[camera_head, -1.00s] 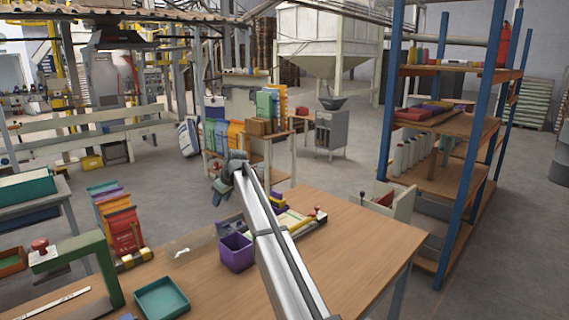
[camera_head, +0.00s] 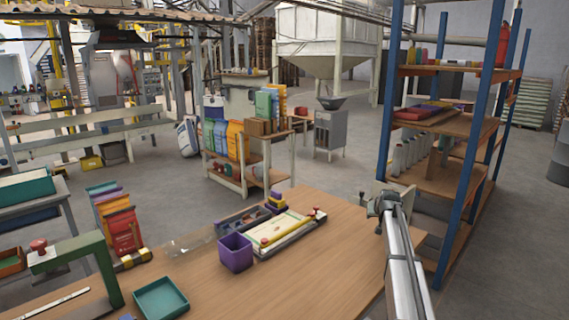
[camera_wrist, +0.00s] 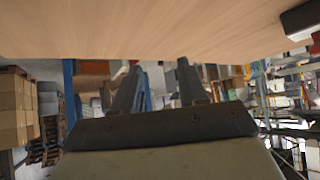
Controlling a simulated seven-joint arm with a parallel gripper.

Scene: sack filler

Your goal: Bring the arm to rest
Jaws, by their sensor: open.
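My gripper (camera_head: 378,202) is at the right end of the wooden table (camera_head: 330,262), in front of the blue-posted shelf rack. In the head view it is small and partly hidden by my own arm. In the wrist view my gripper (camera_wrist: 157,80) shows two dark fingers standing apart with nothing between them. The table top fills the upper part of the wrist view, so the wrist camera looks out upside down or steeply turned.
A purple bin (camera_head: 236,253), a tray with a pale board (camera_head: 279,232) and a teal tray (camera_head: 161,298) stand on the table. A green press frame (camera_head: 75,255) is at the left. The shelf rack (camera_head: 455,130) rises close behind my gripper. The table's right part is bare.

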